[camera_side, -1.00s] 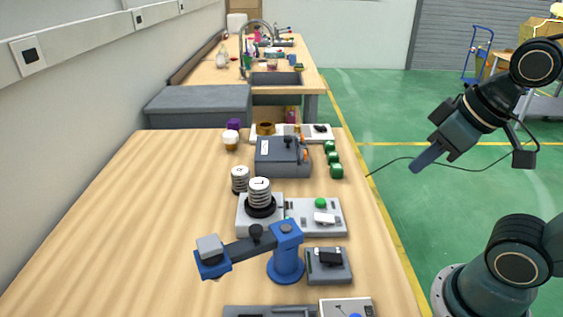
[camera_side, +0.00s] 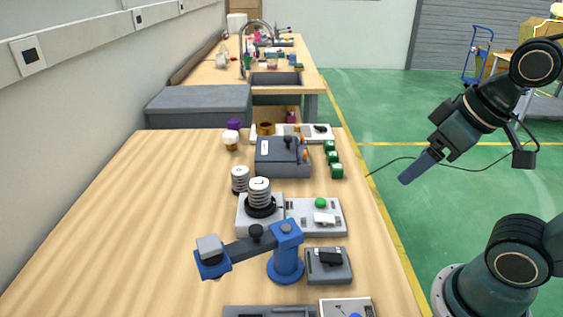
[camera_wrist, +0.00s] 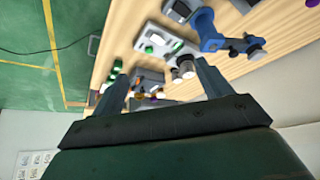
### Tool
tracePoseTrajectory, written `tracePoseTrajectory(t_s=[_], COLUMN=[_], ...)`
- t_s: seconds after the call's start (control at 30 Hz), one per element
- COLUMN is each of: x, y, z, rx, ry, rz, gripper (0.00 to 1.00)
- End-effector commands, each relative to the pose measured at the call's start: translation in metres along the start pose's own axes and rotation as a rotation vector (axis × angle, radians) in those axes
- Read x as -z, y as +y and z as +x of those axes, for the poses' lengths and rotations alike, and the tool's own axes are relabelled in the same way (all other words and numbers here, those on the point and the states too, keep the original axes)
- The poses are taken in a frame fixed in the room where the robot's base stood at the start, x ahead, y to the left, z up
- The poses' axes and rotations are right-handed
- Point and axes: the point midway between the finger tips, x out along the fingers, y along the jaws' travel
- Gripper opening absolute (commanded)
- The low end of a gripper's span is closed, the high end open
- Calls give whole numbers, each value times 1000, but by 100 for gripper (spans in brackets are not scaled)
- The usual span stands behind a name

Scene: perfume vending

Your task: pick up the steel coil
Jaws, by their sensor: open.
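Two ringed metallic coils with pale, marked tops stand upright on the table. The nearer coil (camera_side: 259,190) is on a black round base on a light grey block. The other coil (camera_side: 240,179) stands just behind and left of it, on the wood. I cannot tell which one the task names. Both show small in the wrist view, near the right finger; the nearer coil (camera_wrist: 187,66) is clearest there. My gripper (camera_side: 408,177) is raised over the green floor, right of the table and well away from the coils. Its fingers (camera_wrist: 161,70) are apart, with nothing held.
A blue arm-like device (camera_side: 284,255) stands in front of the coils. A grey panel with a green button (camera_side: 318,228) is right of them. A dark grey box (camera_side: 283,160) and several green pieces (camera_side: 334,160) are behind. The table's left side (camera_side: 140,220) is clear.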

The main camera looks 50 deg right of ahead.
Motion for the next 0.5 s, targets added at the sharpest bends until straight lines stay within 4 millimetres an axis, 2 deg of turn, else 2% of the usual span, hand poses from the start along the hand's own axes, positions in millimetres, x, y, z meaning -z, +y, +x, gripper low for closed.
tracePoseTrajectory(t_s=[0.27,0.5], x=[10,44], y=[-1,-4], z=[0,1], rx=[2,2], ry=[-15,-66], rz=[42,198], gripper=[77,77])
